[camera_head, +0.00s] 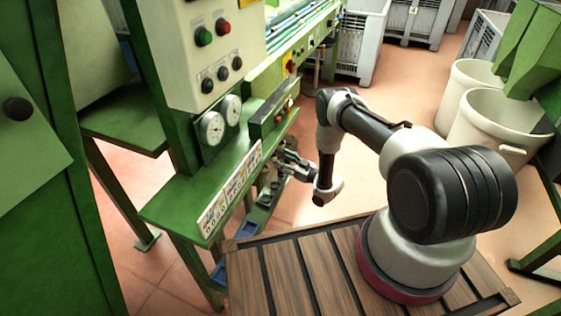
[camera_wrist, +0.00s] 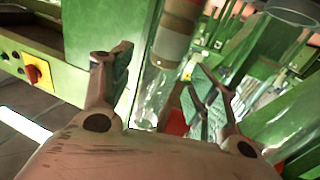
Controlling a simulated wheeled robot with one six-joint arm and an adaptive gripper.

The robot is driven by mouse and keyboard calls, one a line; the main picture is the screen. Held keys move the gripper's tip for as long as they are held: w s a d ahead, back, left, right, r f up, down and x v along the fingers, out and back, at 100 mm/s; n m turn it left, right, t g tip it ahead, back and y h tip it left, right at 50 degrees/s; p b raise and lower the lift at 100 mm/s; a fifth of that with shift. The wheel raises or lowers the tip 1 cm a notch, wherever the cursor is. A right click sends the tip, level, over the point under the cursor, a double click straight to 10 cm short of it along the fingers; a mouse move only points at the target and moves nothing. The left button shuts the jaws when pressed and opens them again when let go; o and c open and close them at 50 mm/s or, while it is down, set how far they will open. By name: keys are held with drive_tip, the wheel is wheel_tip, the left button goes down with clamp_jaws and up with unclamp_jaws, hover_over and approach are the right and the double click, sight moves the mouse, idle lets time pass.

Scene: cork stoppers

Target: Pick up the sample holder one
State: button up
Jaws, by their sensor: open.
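My gripper (camera_head: 284,163) is at the side of the green machine (camera_head: 185,200) in the head view, near its lower ledge. In the wrist view, its two fingers stand apart and my gripper (camera_wrist: 160,72) is open. Between and beyond the fingers is a clear, glassy upright shape (camera_wrist: 152,98), with a brown and pale cylinder (camera_wrist: 174,38) above it. I cannot tell whether either is sample holder one, or whether the fingers touch anything. No sample holder can be made out in the head view.
The machine's control box (camera_head: 215,45) and gauges (camera_head: 211,128) overhang on the left. Blue trays (camera_head: 219,271) sit low by the machine. Pale bins (camera_head: 490,125) stand on the right, and grey crates (camera_head: 360,45) at the back. Open floor lies between.

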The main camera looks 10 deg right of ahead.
drive_tip(key=shift+x, duration=0.9)
drive_tip(key=c, duration=1.1)
